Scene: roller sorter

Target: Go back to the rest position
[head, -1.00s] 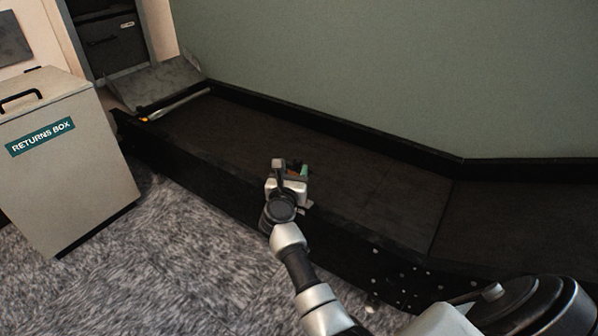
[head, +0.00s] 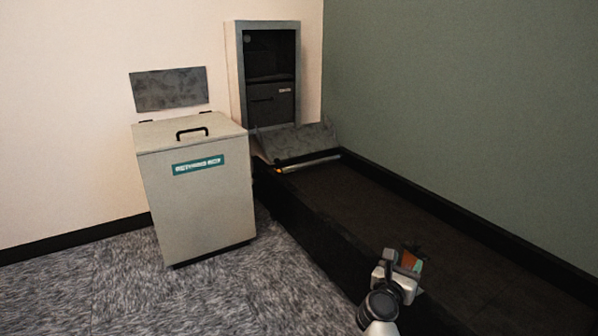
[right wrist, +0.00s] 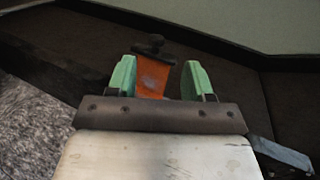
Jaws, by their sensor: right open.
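My right gripper (head: 408,262) is over the near part of the dark conveyor bed (head: 360,200) in the head view. In the right wrist view its two green fingers (right wrist: 159,78) stand apart, so it is open. An orange piece with a dark knob (right wrist: 153,75) shows between and beyond the fingers, with gaps on both sides. I cannot tell whether it is a loose object or what it rests on. My left gripper is not in view.
A pale returns box (head: 205,215) with a closed lid stands on grey carpet left of the conveyor. A tilted grey plate (head: 295,143) is at the conveyor's far end, before a wall cabinet (head: 235,75). A green wall (head: 450,100) runs along the right.

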